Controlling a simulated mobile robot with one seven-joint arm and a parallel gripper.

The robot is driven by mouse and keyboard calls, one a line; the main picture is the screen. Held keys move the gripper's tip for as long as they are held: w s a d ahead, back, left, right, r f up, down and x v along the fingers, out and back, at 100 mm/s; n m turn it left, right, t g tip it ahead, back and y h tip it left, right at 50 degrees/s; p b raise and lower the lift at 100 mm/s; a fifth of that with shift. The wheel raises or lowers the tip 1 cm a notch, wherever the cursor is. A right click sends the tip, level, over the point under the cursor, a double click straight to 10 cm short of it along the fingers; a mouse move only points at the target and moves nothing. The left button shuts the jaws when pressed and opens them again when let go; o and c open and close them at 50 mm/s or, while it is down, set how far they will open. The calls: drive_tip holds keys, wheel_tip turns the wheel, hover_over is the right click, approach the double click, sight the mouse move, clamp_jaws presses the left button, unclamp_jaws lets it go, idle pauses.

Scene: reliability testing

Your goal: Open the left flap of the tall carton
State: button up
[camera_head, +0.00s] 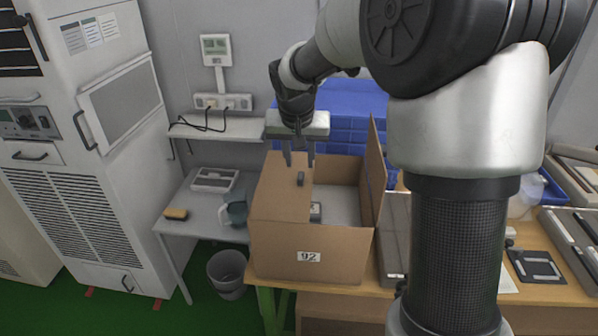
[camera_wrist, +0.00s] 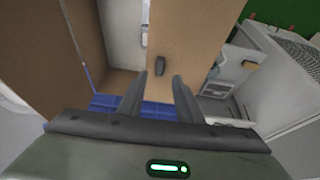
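The tall carton (camera_head: 275,252) is brown, labelled 92, and stands on the wooden bench. Its left flap (camera_head: 282,190) lies flat over the left half of the top and bears a small dark handle (camera_head: 301,178). The right flap (camera_head: 374,165) stands upright, leaving the right half uncovered. My gripper (camera_head: 299,165) is open and empty, pointing down just above the handle. In the wrist view, the handle (camera_wrist: 160,66) shows beyond the gap between my fingers (camera_wrist: 161,85), on the left flap (camera_wrist: 195,25). I see no contact with it.
A small dark object (camera_head: 315,211) is inside the carton. Blue crates (camera_head: 345,100) stand behind it. A grey side table (camera_head: 205,205) at the left holds a teal jug (camera_head: 237,211) and a sponge (camera_head: 176,214). A bin (camera_head: 228,272) stands on the floor.

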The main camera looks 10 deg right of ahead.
sight(301, 177)
drive_tip(key=x, duration=0.7)
drive_tip(key=shift+f, duration=0.15)
drive_tip(key=shift+w, duration=0.1)
clamp_jaws()
